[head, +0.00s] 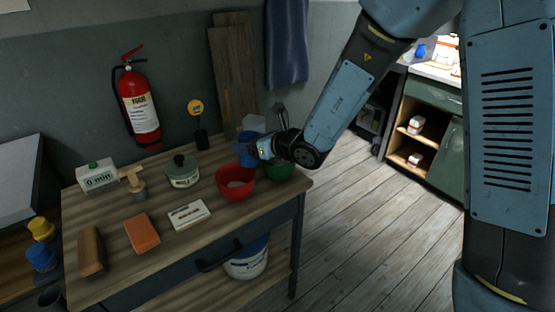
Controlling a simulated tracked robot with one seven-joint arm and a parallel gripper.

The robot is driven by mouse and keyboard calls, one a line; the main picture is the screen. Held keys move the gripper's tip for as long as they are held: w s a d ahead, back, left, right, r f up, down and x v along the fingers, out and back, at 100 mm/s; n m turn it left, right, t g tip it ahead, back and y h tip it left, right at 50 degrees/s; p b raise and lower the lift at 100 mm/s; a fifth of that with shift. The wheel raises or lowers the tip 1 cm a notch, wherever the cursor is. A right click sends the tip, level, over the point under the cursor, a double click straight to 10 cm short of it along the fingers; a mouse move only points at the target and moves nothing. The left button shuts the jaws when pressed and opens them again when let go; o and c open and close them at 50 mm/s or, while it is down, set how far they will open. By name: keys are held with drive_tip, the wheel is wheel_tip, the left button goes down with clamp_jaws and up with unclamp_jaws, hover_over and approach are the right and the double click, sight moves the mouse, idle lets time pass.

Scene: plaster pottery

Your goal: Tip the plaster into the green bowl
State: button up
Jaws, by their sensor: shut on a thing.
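My gripper (257,151) is over the back right part of the workbench, shut on a blue cup (244,157). The cup is beside and above the red bowl (236,190), left of the green bowl. I cannot tell its exact tilt or see plaster in it. The green bowl (281,173) stands near the bench's right end, below my gripper, which partly hides it. Its inside is mostly out of sight.
On the wooden bench (190,240) stand a lidded pot (182,177), a timer box (97,177), a wooden-handled tool (134,182), an orange block (142,234) and a white box (188,214). A light blue object (252,124) is behind the cup. Open floor lies right of the bench.

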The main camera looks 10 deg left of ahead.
drive_tip(key=shift+s+a+r+n+b, duration=0.3)
drive_tip(key=shift+s+a+n+b, duration=0.05)
drive_tip(key=shift+n+b, duration=0.05)
drive_tip(key=shift+r, duration=3.55)
drive_tip(key=w+d+f+m+t+h, duration=0.2)
drive_tip(key=w+d+f, duration=0.2)
drive_tip(key=w+d, duration=0.55)
drive_tip(key=w+d+f+m+t+h, duration=0.2)
drive_tip(key=w+d+f+m, duration=0.1)
drive_tip(key=w+d, duration=0.6)
drive_tip(key=w+d+f+m+t+h, duration=0.1)
drive_tip(key=w+d+f+m+h, duration=0.1)
drive_tip(key=d, duration=1.2)
drive_tip(key=w+d+f+m+t+h, duration=0.2)
drive_tip(key=w+d+f, duration=0.1)
drive_tip(key=d, duration=1.1)
drive_tip(key=shift+d+f+h, duration=0.2)
drive_tip(key=shift+f+h, duration=0.1)
drive_tip(key=shift+f, duration=0.6)
drive_tip(key=shift+w, duration=0.1)
